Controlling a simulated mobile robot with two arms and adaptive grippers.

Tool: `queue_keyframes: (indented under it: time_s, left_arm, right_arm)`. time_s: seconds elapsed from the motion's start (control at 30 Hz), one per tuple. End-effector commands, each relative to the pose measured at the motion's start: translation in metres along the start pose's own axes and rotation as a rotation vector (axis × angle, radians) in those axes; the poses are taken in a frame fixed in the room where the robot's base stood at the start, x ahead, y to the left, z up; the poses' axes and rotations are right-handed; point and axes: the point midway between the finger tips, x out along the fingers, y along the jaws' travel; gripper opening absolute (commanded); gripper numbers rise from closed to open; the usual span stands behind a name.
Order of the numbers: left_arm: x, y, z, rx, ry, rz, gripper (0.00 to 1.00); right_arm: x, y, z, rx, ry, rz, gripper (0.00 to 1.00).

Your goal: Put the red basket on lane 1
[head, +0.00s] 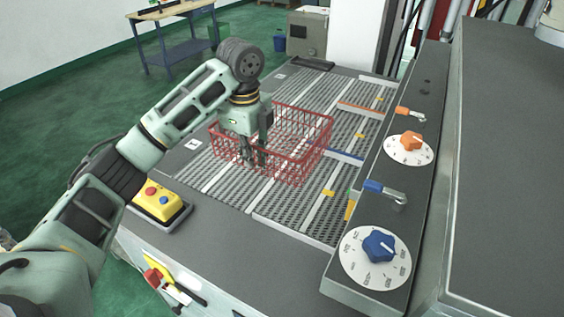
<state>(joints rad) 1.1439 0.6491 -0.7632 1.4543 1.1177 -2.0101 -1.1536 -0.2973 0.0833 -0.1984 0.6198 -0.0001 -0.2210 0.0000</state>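The red wire basket (298,166) is upright at the middle of the perforated lane bed (222,178), across the light divider strips. It looks to be on or just above the bed; I cannot tell which. My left gripper (252,158) points down at the basket's left side, with its fingers at the wire wall. Whether the fingers are closed on the wire is not clear. Small white marker plates (193,144) lie along the bed's left edge; their marks are too small to read. My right gripper is out of view.
On the right panel are a blue knob dial (379,246), an orange knob dial (410,142), a blue lever (384,191) and an orange lever (408,112). A yellow button box (160,200) sits front left. The bed's near and far ends are clear.

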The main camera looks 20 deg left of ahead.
Motion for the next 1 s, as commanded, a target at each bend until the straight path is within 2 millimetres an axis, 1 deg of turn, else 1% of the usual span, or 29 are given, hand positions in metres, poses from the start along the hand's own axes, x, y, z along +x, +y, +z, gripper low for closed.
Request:
queue_keyframes:
  time_s: [0.03,0.13,0.27,0.3,0.4,0.57,0.8,0.9,1.0]
  left_arm:
    - [-0.001,0.0,0.0,0.0,0.0,-0.003,0.0]
    - [0.005,0.0,0.0,0.0,0.001,-0.001,0.0]
    - [0.028,0.001,-0.001,0.0,0.003,0.003,0.0]
    - [0.032,0.001,0.0,-0.001,0.002,0.002,0.0]
    - [0.048,0.002,0.0,0.0,0.0,0.001,0.0]
    - [0.063,0.001,0.0,0.0,0.001,-0.001,0.0]
    - [0.094,0.002,0.0,-0.001,0.001,-0.001,0.0]
    - [0.099,0.001,0.0,0.001,0.001,-0.003,0.0]
    - [0.099,0.001,0.0,0.001,0.001,-0.004,0.0]
  right_arm:
    - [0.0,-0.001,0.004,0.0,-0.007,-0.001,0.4]
    - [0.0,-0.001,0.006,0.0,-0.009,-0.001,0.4]
    - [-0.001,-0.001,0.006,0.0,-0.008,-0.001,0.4]
    - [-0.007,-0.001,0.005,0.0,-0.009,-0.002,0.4]
    - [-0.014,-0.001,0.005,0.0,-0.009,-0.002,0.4]
    - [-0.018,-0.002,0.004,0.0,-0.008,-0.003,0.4]
    - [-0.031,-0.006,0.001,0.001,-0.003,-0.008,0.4]
    - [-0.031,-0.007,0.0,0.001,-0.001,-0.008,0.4]
    - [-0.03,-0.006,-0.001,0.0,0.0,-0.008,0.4]
